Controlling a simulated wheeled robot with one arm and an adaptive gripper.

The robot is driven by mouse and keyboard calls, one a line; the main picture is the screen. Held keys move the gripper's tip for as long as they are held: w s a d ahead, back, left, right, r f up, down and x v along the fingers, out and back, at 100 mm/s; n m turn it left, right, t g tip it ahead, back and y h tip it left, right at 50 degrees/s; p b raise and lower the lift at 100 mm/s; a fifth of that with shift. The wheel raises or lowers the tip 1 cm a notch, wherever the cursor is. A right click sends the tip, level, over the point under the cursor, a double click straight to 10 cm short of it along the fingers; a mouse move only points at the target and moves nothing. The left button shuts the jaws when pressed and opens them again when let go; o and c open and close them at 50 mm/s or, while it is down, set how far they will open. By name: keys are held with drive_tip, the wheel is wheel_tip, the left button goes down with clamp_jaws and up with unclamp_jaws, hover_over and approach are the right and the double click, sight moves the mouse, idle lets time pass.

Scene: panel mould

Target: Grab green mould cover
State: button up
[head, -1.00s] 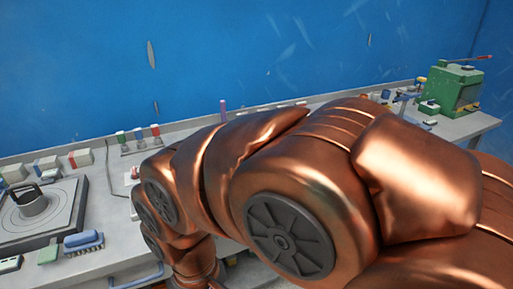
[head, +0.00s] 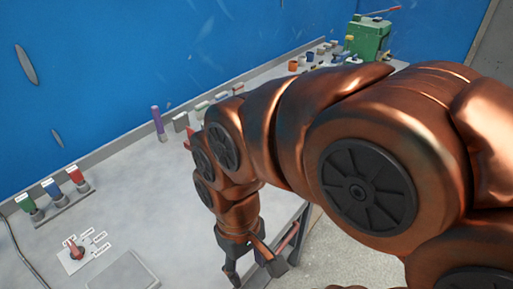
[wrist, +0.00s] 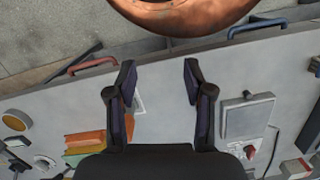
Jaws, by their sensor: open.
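A small green piece (head: 27,204) stands at the left end of a rack beside a blue and a red one in the head view. I cannot tell whether it is the mould cover. In the wrist view, a green strip (wrist: 74,159) lies beside an orange block (wrist: 86,142), left of my gripper; its identity is also unclear. My gripper (wrist: 157,84) is open and empty, its two fingers apart above the bench. In the head view my gripper (head: 254,270) hangs near the bench's front edge, well right of the rack.
The grey bench (head: 150,215) has clear room in its middle. A red knob on a labelled plate (head: 76,250) and a flat grey panel (head: 123,275) are at the front left. A green machine (head: 368,38) stands at the far end. A blue handle (wrist: 258,28) sticks out from the bench edge.

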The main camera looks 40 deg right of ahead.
drive_tip(key=shift+o, duration=0.3)
drive_tip(key=w+a+r+n+y+b, duration=0.1)
drive_tip(key=w+a+n+y+b, duration=0.1)
drive_tip(key=w, duration=0.4)
drive_tip(key=w+a+r+n+y+b, duration=0.1)
drive_tip(key=w+n+y+b, duration=0.1)
drive_tip(key=w, duration=0.4)
drive_tip(key=shift+a+r+n+t+b, duration=0.25)
drive_tip(key=shift+a+n+b, duration=0.2)
drive_tip(key=shift+b, duration=0.25)
drive_tip(key=w+d+r+n+t+y+b, duration=0.2)
drive_tip(key=w+d+n+y+b, duration=0.3)
drive_tip(key=w, duration=0.6)
drive_tip(key=w+d+f+t+b, duration=0.1)
drive_tip(key=d+f+t+b, duration=0.1)
drive_tip(key=d, duration=0.7)
drive_tip(key=w+d+f+n+t+y+b, duration=0.1)
drive_tip(key=d+f+t+b, duration=0.1)
drive_tip(key=d, duration=0.7)
drive_tip(key=w+d+f+t+y+b, duration=0.1)
drive_tip(key=w+d+f+t+b, duration=0.1)
drive_tip(key=d, duration=0.6)
drive_tip(key=shift+d+f+t+b, duration=0.3)
drive_tip(key=shift+d+f, duration=0.1)
drive_tip(key=shift+f, duration=0.25)
drive_tip(key=shift+p+x, duration=0.5)
drive_tip(key=shift+x, duration=3.35)
drive_tip(key=shift+c, duration=0.4)
clamp_jaws()
